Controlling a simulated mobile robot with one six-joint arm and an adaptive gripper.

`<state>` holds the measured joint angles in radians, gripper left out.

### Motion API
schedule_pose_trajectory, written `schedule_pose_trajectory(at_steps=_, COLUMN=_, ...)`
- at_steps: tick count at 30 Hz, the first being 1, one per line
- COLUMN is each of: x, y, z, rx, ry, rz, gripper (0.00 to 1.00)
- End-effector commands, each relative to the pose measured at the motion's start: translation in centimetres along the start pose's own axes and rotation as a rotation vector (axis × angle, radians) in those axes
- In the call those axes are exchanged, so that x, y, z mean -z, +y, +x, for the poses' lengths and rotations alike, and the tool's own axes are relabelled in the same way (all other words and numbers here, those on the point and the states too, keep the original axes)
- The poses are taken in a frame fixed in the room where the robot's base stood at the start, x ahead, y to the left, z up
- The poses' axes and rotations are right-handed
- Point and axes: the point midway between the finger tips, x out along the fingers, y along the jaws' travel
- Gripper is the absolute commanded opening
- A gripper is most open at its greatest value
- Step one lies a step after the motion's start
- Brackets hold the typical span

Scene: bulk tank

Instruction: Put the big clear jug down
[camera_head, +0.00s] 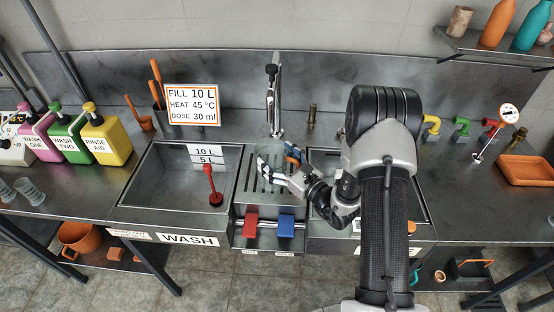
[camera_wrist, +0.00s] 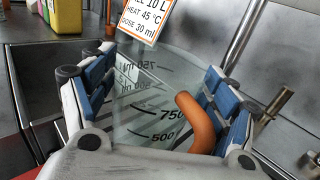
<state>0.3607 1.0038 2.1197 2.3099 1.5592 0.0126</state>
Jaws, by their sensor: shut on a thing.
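The big clear jug (camera_wrist: 150,75) fills the middle of the wrist view, with dark 500 and 750 marks and an orange handle (camera_wrist: 196,122). My gripper (camera_wrist: 155,98) is shut on it, one blue-padded finger on each side. In the head view my gripper (camera_head: 279,165) holds the jug (camera_head: 270,149) over the slotted drainer (camera_head: 252,184) between the two sinks. The jug looks roughly upright. My fingers partly cover it, and its base is hard to see, so I cannot tell whether it touches the drainer.
The wash sink (camera_head: 165,190) lies left, with a red plunger-like tool (camera_head: 212,187) in it. Another sink is right, partly behind my arm. A tap (camera_head: 272,95) stands behind the drainer. Red (camera_head: 251,229) and blue (camera_head: 285,225) blocks are at its front. Coloured bottles stand far left.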

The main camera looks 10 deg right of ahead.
Motion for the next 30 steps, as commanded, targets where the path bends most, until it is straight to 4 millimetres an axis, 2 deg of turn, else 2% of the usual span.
schedule_pose_trajectory(at_steps=6, x=0.30, y=0.00, z=0.00, rx=0.000, ry=-0.001, rz=0.000, gripper=0.41)
schedule_pose_trajectory(at_steps=7, x=0.35, y=0.01, z=-0.01, rx=0.000, ry=0.000, rz=0.000, gripper=0.80)
schedule_pose_trajectory(at_steps=15, x=0.22, y=0.01, z=-0.01, rx=0.000, ry=0.000, rz=0.000, gripper=0.98)
schedule_pose_trajectory(at_steps=30, x=-0.27, y=-0.03, z=-0.15, rx=0.001, ry=0.001, rz=0.001, gripper=0.99)
